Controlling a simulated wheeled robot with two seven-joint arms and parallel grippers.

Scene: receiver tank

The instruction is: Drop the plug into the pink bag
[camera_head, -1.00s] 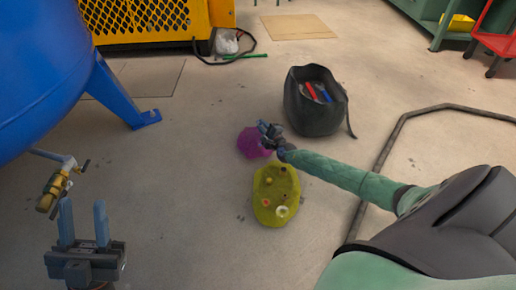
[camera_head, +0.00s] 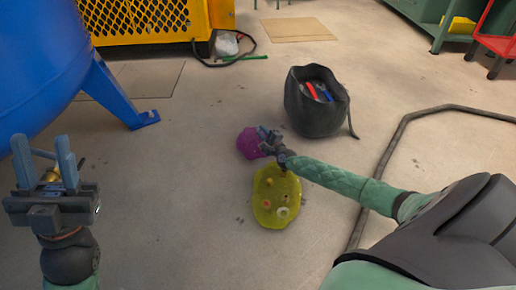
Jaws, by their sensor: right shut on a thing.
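The pink bag (camera_head: 248,144) lies on the floor near the middle of the view, partly covered by my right gripper. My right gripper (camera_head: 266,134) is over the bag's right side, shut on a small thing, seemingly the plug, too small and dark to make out. I cannot tell whether the gripper touches the bag. My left gripper (camera_head: 45,150) is at the far left with its two fingers apart, open. A brass valve (camera_head: 51,174) shows between and behind its fingers, partly hidden. I cannot tell whether they touch it.
A yellow bag (camera_head: 265,213) with several small parts on it lies below my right gripper. A black tool bag (camera_head: 317,115) stands behind it. The blue tank (camera_head: 45,60) with its leg (camera_head: 118,95) fills the upper left. A dark hose (camera_head: 392,150) curves on the right.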

